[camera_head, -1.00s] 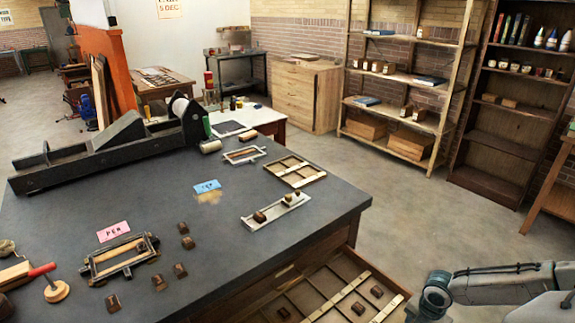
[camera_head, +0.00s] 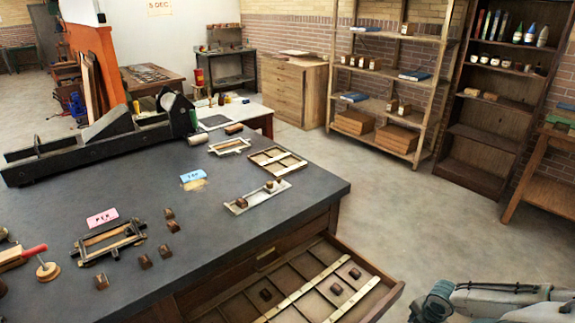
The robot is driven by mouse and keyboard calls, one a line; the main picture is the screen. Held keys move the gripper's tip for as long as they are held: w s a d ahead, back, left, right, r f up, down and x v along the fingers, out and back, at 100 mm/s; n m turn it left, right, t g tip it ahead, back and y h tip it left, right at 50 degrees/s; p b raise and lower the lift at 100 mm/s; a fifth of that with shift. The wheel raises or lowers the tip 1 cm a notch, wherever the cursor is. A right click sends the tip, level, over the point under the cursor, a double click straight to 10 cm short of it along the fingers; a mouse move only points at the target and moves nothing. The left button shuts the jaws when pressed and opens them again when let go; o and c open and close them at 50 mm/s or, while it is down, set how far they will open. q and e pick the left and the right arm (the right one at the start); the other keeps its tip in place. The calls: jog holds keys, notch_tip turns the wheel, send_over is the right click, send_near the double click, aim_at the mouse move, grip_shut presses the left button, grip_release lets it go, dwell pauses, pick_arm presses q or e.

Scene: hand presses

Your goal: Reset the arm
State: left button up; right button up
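My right arm (camera_head: 490,302) shows at the bottom right corner, beyond the open drawer and off the table. Its gripper is not visible; the picture edge cuts the arm off. My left arm and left gripper are out of the picture. The dark table (camera_head: 60,205) carries a long press (camera_head: 100,140) at its back left.
An open drawer (camera_head: 318,287) with small blocks juts from the table's right front. A metal tray (camera_head: 258,198), a wooden frame (camera_head: 108,241), several dark blocks, a pink card (camera_head: 102,217) and a blue card (camera_head: 193,175) lie on top. Floor (camera_head: 410,215) on the right is clear.

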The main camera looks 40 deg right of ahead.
jog(key=s+d+f+m+t+h, duration=0.1)
jog(key=s+f+m, duration=0.15)
jog(key=f, duration=0.25)
jog(key=s+d+f+m, duration=0.2)
jog(key=f+m, duration=0.1)
jog(key=f, duration=0.2)
jog(key=s+a+f+m+h+b, duration=0.1)
jog(key=s+a+f+m, duration=0.15)
jog(key=f, duration=0.35)
jog(key=s+a+f+m, duration=0.2)
jog(key=s+a+f, duration=0.2)
jog(key=f, duration=0.3)
jog(key=s+a+f+m, duration=0.1)
jog(key=a+f, duration=0.3)
jog(key=a, duration=0.5)
jog(key=s+a+f+m+y, duration=0.1)
jog(key=a+f, duration=0.4)
jog(key=a, duration=0.5)
jog(key=s+a+f+m+y, duration=0.1)
jog(key=s+a+f+m, duration=0.2)
jog(key=a, duration=0.6)
notch_tip(320, 180, down, 2)
jog(key=shift+s+a+f+g+b, duration=0.15)
jog(key=shift+s+g+b, duration=0.25)
jog(key=shift+s, duration=0.2)
